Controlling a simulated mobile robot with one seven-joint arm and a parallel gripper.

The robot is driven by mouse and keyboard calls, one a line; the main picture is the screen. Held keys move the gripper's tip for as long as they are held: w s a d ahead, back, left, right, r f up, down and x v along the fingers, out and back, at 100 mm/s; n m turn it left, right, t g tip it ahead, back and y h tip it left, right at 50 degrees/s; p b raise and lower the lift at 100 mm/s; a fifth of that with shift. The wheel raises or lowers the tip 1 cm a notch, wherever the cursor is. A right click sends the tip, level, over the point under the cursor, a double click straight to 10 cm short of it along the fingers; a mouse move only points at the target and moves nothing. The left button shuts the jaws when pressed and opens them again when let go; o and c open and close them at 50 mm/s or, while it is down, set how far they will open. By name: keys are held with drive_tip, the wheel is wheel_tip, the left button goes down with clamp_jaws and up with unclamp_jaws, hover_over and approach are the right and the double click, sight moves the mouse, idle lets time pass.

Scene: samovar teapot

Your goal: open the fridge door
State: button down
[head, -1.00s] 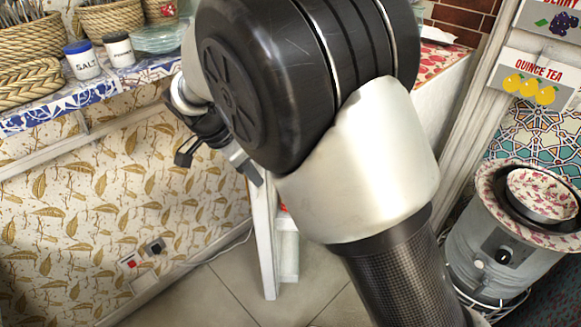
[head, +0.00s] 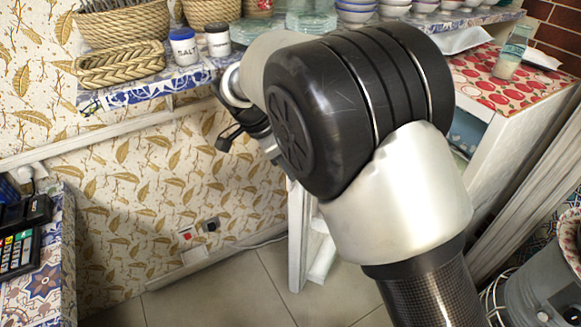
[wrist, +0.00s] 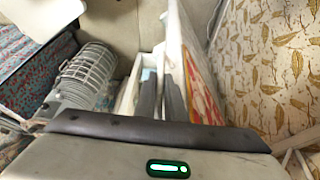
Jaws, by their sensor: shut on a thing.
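The fridge door is a white panel (head: 297,235), seen almost edge-on below my arm in the head view. It stands swung out from a white cabinet that shows at the right, under a red-patterned top. In the wrist view a tall white panel edge (wrist: 178,35) rises beside the gripper. My gripper (head: 246,146) is left of the door's top, partly hidden behind my arm. Its grey fingers (wrist: 161,97) are close together at the white panel in the wrist view. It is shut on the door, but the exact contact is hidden.
A tiled shelf (head: 160,92) with baskets, a salt jar (head: 184,47) and bowls runs along the back. A counter with a card terminal (head: 22,235) stands at left. A heater (head: 545,290) is at lower right. The floor (head: 205,297) left of the door is clear.

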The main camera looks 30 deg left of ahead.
drive_tip(key=c, duration=2.1)
unclamp_jaws()
drive_tip(key=shift+w, duration=0.1)
drive_tip(key=p+v, duration=0.1)
drive_tip(key=v, duration=0.6)
drive_tip(key=shift+r+p, duration=0.25)
drive_tip(key=shift+p, duration=0.05)
